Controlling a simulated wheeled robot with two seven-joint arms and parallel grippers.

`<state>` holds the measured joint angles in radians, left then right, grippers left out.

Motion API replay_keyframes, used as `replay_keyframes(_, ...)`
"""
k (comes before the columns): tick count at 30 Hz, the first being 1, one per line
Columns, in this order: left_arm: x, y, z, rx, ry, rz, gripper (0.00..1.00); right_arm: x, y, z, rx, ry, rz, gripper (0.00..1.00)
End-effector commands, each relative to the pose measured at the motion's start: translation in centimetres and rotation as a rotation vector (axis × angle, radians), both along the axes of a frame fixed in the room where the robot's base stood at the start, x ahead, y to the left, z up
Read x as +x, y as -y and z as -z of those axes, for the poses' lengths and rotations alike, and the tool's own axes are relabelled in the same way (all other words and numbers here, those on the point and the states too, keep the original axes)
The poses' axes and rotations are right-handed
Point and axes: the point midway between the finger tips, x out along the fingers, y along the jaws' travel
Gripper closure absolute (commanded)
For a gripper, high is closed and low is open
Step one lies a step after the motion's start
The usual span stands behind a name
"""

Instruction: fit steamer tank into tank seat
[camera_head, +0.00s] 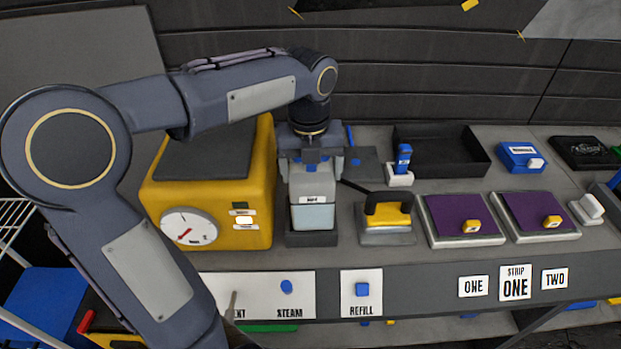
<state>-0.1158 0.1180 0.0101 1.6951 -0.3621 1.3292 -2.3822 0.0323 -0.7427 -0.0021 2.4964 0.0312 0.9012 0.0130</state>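The steamer tank (313,216) is a grey-topped container with a pale blue lower part and a small label, standing upright at the right side of the yellow steamer (257,200). Its bottom sits at or in a dark tank seat (311,240); I cannot tell whether it is fully down. My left gripper (311,165) points down over the tank's top, with its fingers at both sides of the top. It appears closed around the tank's upper part. My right gripper is not in view.
Two purple pads (463,217) and (535,212) lie farther right. A black tray (440,150) and a blue box (520,156) are behind. The counter's front carries labels and a blue refill button (362,289).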

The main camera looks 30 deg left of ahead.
Motion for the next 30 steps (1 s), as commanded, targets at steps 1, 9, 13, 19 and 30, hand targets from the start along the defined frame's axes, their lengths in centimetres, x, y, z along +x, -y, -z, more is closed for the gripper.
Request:
replay_keyframes(1, -0.9, 0.0, 3.3, 0.001, -0.068, -0.004, 0.12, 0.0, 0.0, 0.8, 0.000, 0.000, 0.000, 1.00)
replay_keyframes(9, -0.9, 0.1, 3.4, -0.001, -0.069, -0.005, 0.00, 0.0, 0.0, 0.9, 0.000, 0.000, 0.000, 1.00)
replay_keyframes(13, -0.9, 0.1, 3.0, -0.001, -0.069, -0.005, 0.00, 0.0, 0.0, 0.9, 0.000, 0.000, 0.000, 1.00)
replay_keyframes(19, -0.9, 0.1, -0.2, 0.002, -0.066, -0.002, 0.00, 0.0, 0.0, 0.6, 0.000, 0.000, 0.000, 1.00)
replay_keyframes(30, -0.8, 0.3, -8.1, 0.004, -0.059, 0.005, 0.00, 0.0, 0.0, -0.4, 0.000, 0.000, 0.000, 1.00)
